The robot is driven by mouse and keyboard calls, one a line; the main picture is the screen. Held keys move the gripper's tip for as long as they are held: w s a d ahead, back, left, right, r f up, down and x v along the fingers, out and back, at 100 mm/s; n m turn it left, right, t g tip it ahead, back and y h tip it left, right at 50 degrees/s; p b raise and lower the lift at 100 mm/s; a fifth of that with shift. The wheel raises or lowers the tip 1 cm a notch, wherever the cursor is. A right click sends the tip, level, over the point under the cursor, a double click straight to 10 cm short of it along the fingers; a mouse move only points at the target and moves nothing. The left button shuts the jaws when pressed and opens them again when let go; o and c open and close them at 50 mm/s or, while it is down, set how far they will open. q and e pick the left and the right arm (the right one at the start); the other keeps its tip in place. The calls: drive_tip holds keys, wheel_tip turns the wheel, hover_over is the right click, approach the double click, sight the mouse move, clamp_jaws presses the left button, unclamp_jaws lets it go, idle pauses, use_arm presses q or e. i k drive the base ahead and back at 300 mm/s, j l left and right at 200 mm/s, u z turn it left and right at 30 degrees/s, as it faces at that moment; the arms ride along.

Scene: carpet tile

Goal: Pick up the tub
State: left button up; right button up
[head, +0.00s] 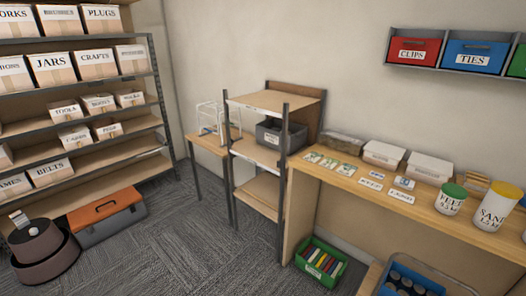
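Two white tubs with printed labels stand on the wooden bench at the right of the head view. One is the tub with a green lid (451,200), labelled FEED. The other is the taller tub with a yellow lid (497,206), labelled SAND, close to the right edge of the picture. Both stand upright, with a small gap between them. The frame does not show which one the task means. Neither of my grippers is in view.
The wooden bench (345,182) also holds cards, white boxes (428,168) and a grey box. A green crate (320,262) and a blue crate (412,280) sit below. A toolbox (105,217) and dark round containers (45,258) stand left. Carpet between is clear.

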sight(501, 197)
drive_tip(key=z, duration=1.8)
drive_tip(key=i+u, duration=0.4)
drive_tip(key=i+l+u, duration=0.2)
drive_tip(key=i+u, duration=0.15)
drive_tip(key=i, duration=0.25)
